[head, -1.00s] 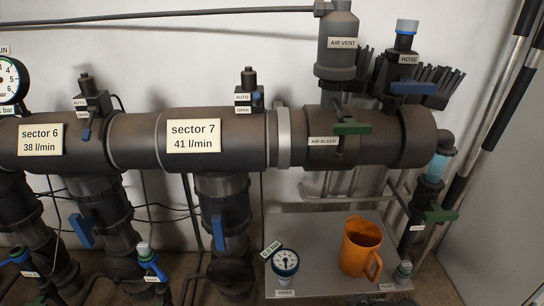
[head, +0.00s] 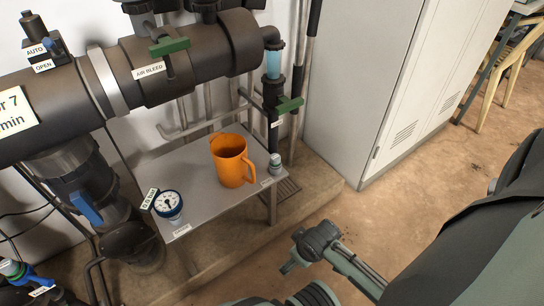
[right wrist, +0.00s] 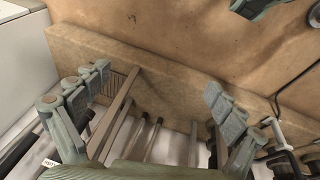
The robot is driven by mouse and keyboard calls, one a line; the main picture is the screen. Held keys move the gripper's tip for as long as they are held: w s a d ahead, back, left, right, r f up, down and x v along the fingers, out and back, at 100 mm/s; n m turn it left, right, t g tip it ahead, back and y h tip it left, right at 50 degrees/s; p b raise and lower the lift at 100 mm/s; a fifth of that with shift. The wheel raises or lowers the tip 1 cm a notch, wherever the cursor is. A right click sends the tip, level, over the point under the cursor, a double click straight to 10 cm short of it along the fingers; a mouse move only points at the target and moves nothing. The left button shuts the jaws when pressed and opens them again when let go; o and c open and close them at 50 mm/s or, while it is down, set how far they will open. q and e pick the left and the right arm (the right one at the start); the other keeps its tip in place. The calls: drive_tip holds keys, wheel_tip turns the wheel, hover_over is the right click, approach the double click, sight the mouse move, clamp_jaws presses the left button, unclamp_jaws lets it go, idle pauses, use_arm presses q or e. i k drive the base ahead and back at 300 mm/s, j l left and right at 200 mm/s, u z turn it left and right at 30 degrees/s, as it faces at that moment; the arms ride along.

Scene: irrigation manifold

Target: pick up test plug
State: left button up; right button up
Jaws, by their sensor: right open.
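The test plug is most likely the small grey-capped fitting (head: 275,165) at the right front corner of the metal shelf (head: 185,180), beside a small label. It stands upright, to the right of the orange jug. My right gripper (head: 292,262) is in front of and below the shelf in the head view, apart from the plug. In the right wrist view my right gripper (right wrist: 155,95) has its two fingers wide apart with nothing between them. I cannot make out the plug in that view. My left gripper is not in view.
An orange jug (head: 232,162) and a round gauge (head: 168,205) stand on the shelf. A pipe with a green-handled valve (head: 290,104) rises just behind the plug. A grey cabinet (head: 375,90) stands to the right. The floor in front of it is clear.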

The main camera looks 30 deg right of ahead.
sight(274, 158)
drive_tip(key=u, duration=1.7)
drive_tip(key=z, duration=2.2)
drive_tip(key=l+u, duration=0.3)
drive_tip(key=l, duration=0.25)
drive_tip(key=l+u, duration=0.3)
drive_tip(key=l, duration=0.3)
